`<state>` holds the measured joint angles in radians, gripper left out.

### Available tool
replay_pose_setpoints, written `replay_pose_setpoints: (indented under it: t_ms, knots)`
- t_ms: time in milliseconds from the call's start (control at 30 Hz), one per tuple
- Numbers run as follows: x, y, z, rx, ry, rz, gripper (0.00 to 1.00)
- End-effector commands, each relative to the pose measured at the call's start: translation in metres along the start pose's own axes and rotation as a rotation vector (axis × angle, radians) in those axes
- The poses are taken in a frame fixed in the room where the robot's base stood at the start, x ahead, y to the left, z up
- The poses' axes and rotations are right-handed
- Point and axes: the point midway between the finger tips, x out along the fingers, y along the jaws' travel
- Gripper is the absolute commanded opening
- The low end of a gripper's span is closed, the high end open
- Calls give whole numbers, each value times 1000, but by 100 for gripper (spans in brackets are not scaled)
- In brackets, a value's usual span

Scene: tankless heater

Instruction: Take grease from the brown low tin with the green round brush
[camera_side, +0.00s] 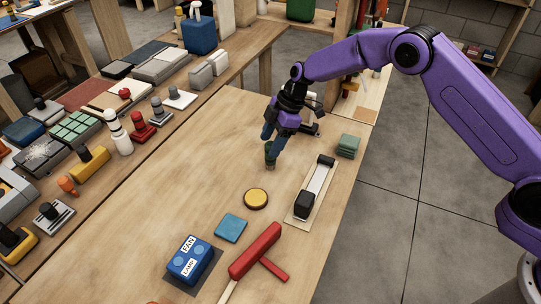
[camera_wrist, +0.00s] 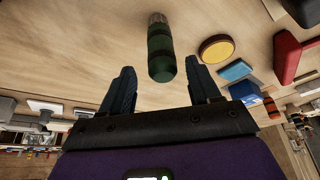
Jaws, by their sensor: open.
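The green round brush (camera_side: 270,155) stands upright on the wooden bench, directly below and beside my gripper's fingertips. In the wrist view the brush (camera_wrist: 160,50) has a dark green rounded handle and a paler end on the bench side. My gripper (camera_side: 274,140) is open, with its two fingers pointing down. In the wrist view my gripper (camera_wrist: 159,76) has one finger on each side of the handle's line, with visible gaps. The brown low tin (camera_side: 256,205) holds yellow grease and sits apart from the brush; it also shows in the wrist view (camera_wrist: 216,58).
A blue pad (camera_side: 231,228), a red hammer-shaped tool (camera_side: 255,250) and a blue FAN/LAMP box (camera_side: 189,262) are nearer the camera. A black-and-white slider device (camera_side: 316,187) and green pads (camera_side: 348,146) lie right. Bench left of the brush is clear.

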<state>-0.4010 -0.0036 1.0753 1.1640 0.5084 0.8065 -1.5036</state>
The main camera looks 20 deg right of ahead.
Motion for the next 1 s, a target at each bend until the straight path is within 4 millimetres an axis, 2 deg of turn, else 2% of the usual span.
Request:
replay_pose_setpoints:
  t_ms: [100, 233, 567, 733, 767, 1000]
  knots:
    - [19, -4, 3, 0, -1, -4, 62]
    - [34, -4, 4, 0, -2, -2, 62]
    - [40, -3, 4, 0, -2, 1, 62]
    - [39, -4, 4, 0, -2, 0, 10]
    - [39, -4, 4, 0, -2, 0, 5]
    - [39, -3, 3, 0, -2, 0, 5]
